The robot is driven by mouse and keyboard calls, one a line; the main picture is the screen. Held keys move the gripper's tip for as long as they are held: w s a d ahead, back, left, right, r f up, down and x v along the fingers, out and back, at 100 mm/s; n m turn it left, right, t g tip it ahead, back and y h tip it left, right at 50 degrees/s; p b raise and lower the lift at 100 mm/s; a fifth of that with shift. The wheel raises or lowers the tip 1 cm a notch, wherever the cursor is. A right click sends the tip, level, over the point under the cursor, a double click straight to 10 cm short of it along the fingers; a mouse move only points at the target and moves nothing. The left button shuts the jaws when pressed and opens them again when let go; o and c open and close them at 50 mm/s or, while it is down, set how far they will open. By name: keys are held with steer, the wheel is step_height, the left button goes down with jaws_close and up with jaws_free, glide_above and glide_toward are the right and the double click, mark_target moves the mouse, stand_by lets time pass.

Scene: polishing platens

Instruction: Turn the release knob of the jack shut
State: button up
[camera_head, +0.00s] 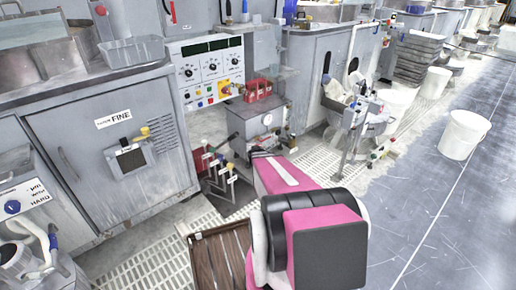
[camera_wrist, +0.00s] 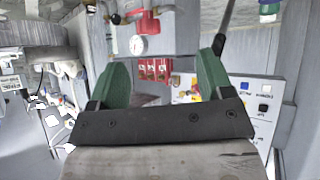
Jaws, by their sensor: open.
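A grey unit with a round white dial gauge (camera_head: 267,120) stands between the cabinets in the head view, with a dark lever reaching out to its left. I take it to be the jack, but cannot be sure. A round gauge (camera_wrist: 138,44) also shows in the wrist view, below a red fitting (camera_wrist: 147,21) with a dark red round end. I cannot tell which part is the release knob. My gripper (camera_wrist: 163,62) has its two green fingers wide apart, with nothing held between them. In the head view, my pink arm reaches toward the unit and the fingers are not clear.
A control panel (camera_head: 208,68) with dials and buttons stands behind, near a red rack (camera_head: 258,90). Several small levers (camera_head: 222,165) stand left of my arm. A brown slatted tray (camera_head: 220,262) lies below. A white bucket (camera_head: 464,135) stands on the open floor at right.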

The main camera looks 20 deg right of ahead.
steer(key=w+d+f+n+t+y, duration=0.2)
steer(key=w+d+f+t+y, duration=0.2)
steer(key=d+f+t, duration=0.35)
steer(key=shift+n+t, duration=0.25)
steer(key=shift+n, duration=0.05)
steer(key=w, duration=1.1)
steer(key=shift+a+r, duration=0.25)
steer(key=shift+r, duration=0.15)
steer(key=c, duration=0.9)
